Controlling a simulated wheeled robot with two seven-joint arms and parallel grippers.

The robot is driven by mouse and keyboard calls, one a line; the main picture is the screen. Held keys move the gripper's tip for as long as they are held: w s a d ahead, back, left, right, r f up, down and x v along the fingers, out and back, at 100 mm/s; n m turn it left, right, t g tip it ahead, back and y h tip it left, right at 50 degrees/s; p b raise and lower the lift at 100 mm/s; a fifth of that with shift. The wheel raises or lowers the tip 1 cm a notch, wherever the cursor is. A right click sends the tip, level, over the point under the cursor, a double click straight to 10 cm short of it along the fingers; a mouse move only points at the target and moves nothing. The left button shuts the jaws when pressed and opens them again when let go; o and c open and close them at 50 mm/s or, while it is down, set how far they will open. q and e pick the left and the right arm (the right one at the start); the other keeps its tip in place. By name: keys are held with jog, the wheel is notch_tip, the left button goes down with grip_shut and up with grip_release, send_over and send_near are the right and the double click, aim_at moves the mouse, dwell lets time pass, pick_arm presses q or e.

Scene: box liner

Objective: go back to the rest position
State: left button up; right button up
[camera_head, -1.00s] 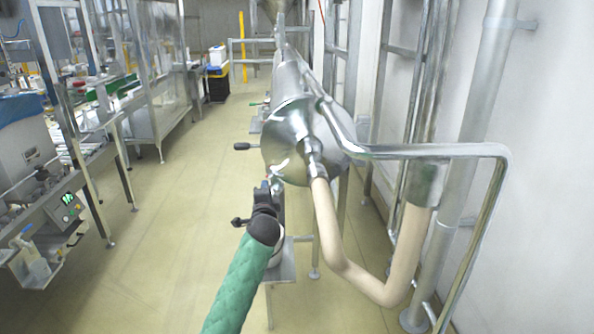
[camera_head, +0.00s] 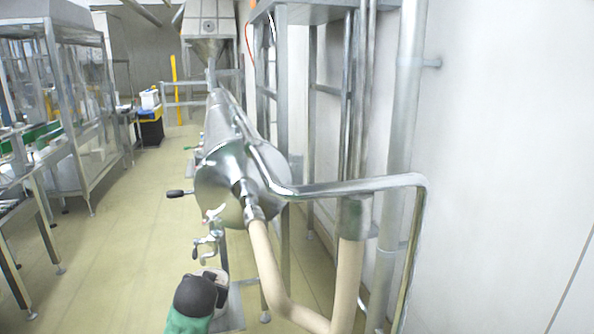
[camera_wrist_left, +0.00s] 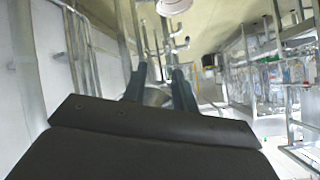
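The task names no object. My left gripper (camera_wrist_left: 160,88) shows in the left wrist view with its two dark fingers apart. A shiny metal shape shows between or behind the fingers; I cannot tell that it is touched. In the head view, an arm with a green sleeve and a dark rounded joint shows at the bottom, left of centre; its gripper cannot be made out there. My right gripper is not in view.
A steel cylindrical machine (camera_head: 215,185) with a beige hose (camera_head: 268,265) and a bent steel pipe (camera_head: 345,187) stands just ahead. A white wall (camera_head: 500,150) is on the right. Open floor (camera_head: 110,240) lies on the left, beside steel frames.

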pick_arm(q)
jog(key=s+d+f+g+h, duration=0.1)
jog(key=s+d+f+g, duration=0.1)
jog(key=s+f, duration=0.6)
jog(key=s+d+f+g+h, duration=0.1)
jog(key=s+d+f+g, duration=0.2)
jog(key=s+f, duration=0.5)
jog(key=s+d+f+g+h, duration=0.1)
jog(key=s+f, duration=0.8)
jog(key=s, duration=1.8)
jog(key=d+g, duration=0.2)
jog(key=shift+g+h, duration=0.3)
jog(key=shift+g, duration=0.1)
jog(key=shift+f, duration=0.1)
